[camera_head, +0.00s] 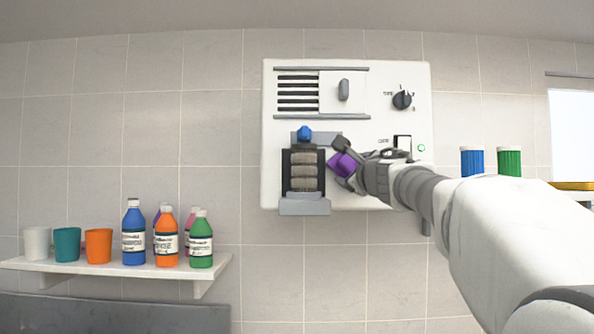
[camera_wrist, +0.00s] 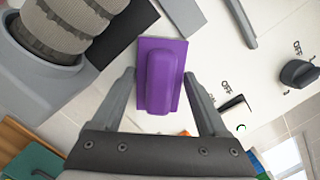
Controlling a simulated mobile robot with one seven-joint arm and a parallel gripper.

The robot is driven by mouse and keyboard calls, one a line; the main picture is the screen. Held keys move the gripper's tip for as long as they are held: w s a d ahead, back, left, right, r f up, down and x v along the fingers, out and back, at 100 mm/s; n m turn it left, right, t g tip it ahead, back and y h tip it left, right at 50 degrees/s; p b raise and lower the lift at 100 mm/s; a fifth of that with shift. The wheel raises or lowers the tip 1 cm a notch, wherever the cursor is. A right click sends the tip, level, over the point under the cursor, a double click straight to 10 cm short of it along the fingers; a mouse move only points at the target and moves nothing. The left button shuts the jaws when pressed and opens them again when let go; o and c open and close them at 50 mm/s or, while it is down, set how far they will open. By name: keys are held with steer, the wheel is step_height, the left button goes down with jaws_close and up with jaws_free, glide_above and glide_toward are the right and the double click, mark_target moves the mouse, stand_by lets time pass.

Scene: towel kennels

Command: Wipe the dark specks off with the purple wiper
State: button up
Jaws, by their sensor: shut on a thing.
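The purple wiper (camera_head: 342,164) is in front of the white wall panel (camera_head: 375,78), just right of the dark roller unit. In the wrist view the wiper (camera_wrist: 163,72) is a flat purple plate with a raised grip, between my two fingers. My gripper (camera_head: 351,163) is shut on the wiper and comes in from the right. I cannot tell whether the wiper touches the panel. I can make out no dark specks in either view; the wiper and gripper hide part of the panel.
The roller unit (camera_head: 303,172) with a blue knob (camera_head: 304,133) juts out close to the wiper's left. The panel also has a sliding cover (camera_head: 343,90), a dial (camera_head: 402,100) and a rocker switch (camera_head: 402,143). A shelf (camera_head: 110,268) with cups and bottles is at lower left.

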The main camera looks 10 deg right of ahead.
step_height(320, 180, down, 5)
steer(key=b, duration=0.4)
steer(key=shift+r, duration=0.1)
steer(key=s+a, duration=0.1)
steer(key=s, duration=0.5)
stand_by(0.5)
steer(key=shift+a+r, duration=0.1)
steer(key=s, duration=0.2)
steer(key=shift+s+a, duration=0.3)
steer(key=shift+s, duration=0.1)
stand_by(0.4)
